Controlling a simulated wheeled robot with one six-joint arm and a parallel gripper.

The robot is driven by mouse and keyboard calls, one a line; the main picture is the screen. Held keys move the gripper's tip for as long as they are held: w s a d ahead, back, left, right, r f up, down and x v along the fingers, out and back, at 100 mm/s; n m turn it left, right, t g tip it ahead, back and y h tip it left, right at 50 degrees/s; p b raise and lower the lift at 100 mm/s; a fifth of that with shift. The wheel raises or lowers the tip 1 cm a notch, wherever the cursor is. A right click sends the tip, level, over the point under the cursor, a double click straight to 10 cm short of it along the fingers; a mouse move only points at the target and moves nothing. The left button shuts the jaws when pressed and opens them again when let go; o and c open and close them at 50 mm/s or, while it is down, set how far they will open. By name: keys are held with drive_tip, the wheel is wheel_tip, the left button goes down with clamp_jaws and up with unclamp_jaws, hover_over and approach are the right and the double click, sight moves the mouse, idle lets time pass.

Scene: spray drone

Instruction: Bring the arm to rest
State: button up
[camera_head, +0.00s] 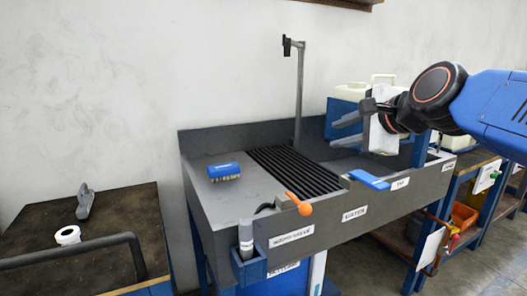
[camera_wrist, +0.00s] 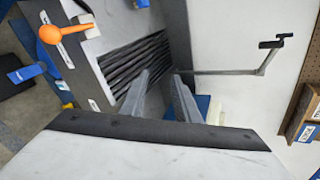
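My arm (camera_head: 490,105) reaches in from the right in the head view, blue with a dark wrist. My gripper (camera_head: 338,132) is held in the air above the right part of the grey sink bench (camera_head: 215,205), pointing left. Its two grey fingers are apart with nothing between them. In the wrist view the gripper (camera_wrist: 161,82) also shows spread, empty fingers over the bench's dark grating. No contact with the bench shows.
A tap post (camera_head: 299,90) stands behind the grating (camera_head: 292,172). A blue brush (camera_head: 223,172), an orange lever (camera_head: 299,204) and a blue lever (camera_head: 369,180) are on the bench. White-and-blue containers (camera_head: 350,95) stand behind my gripper. A dark table (camera_head: 90,240) is at left.

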drive_tip(key=s+d+f+n+g+h, duration=0.1)
drive_tip(key=s+d+f+n+g, duration=0.1)
drive_tip(key=s+f+n, duration=0.4)
drive_tip(key=s+d+f+n+g+h, duration=0.2)
drive_tip(key=s+d+f+n, duration=0.3)
drive_tip(key=s+f, duration=0.4)
drive_tip(key=s+d+f+n+g+h, duration=0.1)
drive_tip(key=s+f+n, duration=0.5)
drive_tip(key=f, duration=0.9)
drive_tip(key=shift+s+d+f+n+g+h, duration=0.2)
drive_tip(key=shift+s+d+n+g+h, duration=0.15)
drive_tip(key=shift+s+d+g, duration=0.7)
drive_tip(key=shift+w+d, duration=0.2)
drive_tip(key=shift+w, duration=0.25)
